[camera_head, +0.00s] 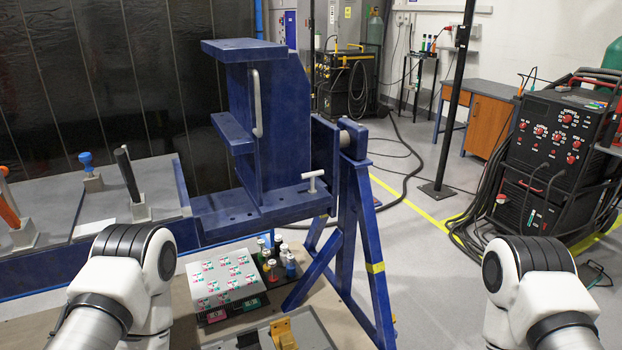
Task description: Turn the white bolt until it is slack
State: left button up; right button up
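The white bolt (313,184) has a T-shaped head and stands upright on the base plate of the blue rotary jig (262,130), near its right end. How tight it sits cannot be seen. A pale grey handle bar (257,103) runs vertically on the jig's upright. Only links of my two arms show, at the lower left and lower right. Both grippers are out of view, and nothing of mine touches the bolt or the jig.
A blue A-frame stand (350,230) carries the jig's pivot at right. Below are a sticker-covered box (222,276) and several small bottles (277,262). A grey bench (100,215) with tool holders stands left. A black welding machine (560,135) stands right; floor between is mostly clear.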

aim_at(312, 190)
jog(key=i+l+u, duration=0.1)
jog(key=i+l, duration=0.3)
jog(key=l, duration=0.25)
jog(key=i+l+u, duration=0.15)
jog(key=l, duration=0.2)
jog(key=i+l, duration=0.2)
jog(key=l, duration=0.15)
jog(key=u, duration=0.05)
